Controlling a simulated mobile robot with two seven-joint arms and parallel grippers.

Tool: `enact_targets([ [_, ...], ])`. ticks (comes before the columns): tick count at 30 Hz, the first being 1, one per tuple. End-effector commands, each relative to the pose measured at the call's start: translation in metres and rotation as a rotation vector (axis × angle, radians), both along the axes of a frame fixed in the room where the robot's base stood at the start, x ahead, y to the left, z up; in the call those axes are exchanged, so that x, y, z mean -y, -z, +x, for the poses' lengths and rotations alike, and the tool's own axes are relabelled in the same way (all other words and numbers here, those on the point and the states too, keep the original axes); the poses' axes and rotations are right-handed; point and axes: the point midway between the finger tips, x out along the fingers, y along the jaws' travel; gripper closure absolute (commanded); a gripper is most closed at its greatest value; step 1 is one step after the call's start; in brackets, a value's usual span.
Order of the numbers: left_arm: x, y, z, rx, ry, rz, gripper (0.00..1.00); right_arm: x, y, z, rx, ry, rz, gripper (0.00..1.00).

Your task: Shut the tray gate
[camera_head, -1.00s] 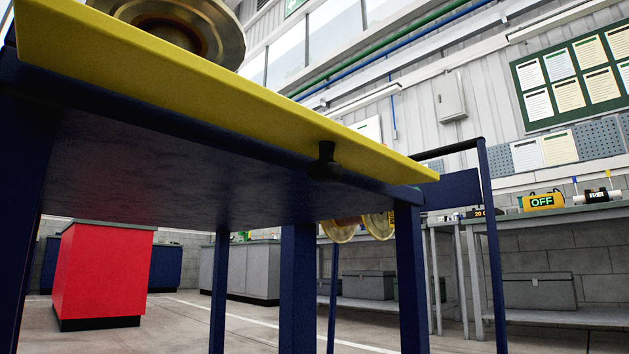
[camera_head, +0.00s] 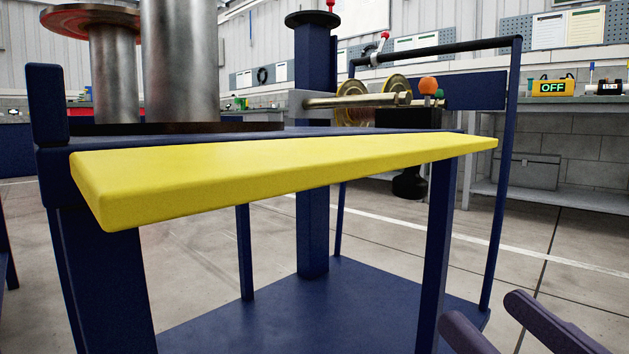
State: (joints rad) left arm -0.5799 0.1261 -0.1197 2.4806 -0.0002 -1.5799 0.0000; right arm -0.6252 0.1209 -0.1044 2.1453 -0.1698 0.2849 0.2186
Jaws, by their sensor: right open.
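The tray gate is a thick yellow board (camera_head: 260,180) along the front of the dark blue tray frame (camera_head: 52,105). It juts outward from the tray's front edge with its broad face showing, rather than standing upright. My right gripper (camera_head: 487,311) is in the bottom right corner, two dark fingers spread apart, with nothing seen between them. It is below and to the right of the gate's right end, and apart from it in the picture. My left gripper is not in view. The gate's underside is hidden.
A grey metal cylinder (camera_head: 180,60) and a spool with a reddish flange (camera_head: 110,60) rise above the tray. A blue post (camera_head: 316,60) and a rod with gold discs (camera_head: 350,101) are behind. A blue lower shelf (camera_head: 290,315) lies below. Floor is bare at right.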

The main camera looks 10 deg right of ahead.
Motion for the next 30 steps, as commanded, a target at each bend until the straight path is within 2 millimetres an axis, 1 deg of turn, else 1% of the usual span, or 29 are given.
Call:
enact_targets([
  [1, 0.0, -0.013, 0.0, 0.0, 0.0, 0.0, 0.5, -0.002, -0.02, -0.005, 0.051, -0.017, 0.01, 0.39],
  [3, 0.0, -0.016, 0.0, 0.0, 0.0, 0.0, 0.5, -0.005, -0.033, -0.011, 0.114, -0.036, 0.023, 0.39],
  [6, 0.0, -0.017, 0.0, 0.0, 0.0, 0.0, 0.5, -0.007, -0.042, -0.014, 0.161, -0.052, 0.031, 0.39],
  [8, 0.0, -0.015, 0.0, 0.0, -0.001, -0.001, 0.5, -0.009, -0.044, -0.012, 0.173, -0.056, 0.034, 0.39],
  [11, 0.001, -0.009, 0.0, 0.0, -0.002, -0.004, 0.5, -0.012, -0.048, -0.001, 0.179, -0.058, 0.037, 0.39],
  [18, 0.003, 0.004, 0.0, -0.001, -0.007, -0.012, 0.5, -0.023, -0.065, 0.038, 0.18, -0.056, 0.035, 0.39],
  [21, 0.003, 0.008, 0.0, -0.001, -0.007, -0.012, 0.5, -0.027, -0.071, 0.052, 0.179, -0.056, 0.035, 0.39],
  [24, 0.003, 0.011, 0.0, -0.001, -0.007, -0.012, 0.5, -0.029, -0.075, 0.062, 0.176, -0.055, 0.036, 0.39],
  [30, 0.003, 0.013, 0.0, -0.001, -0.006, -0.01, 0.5, -0.032, -0.08, 0.072, 0.171, -0.055, 0.035, 0.39],
])
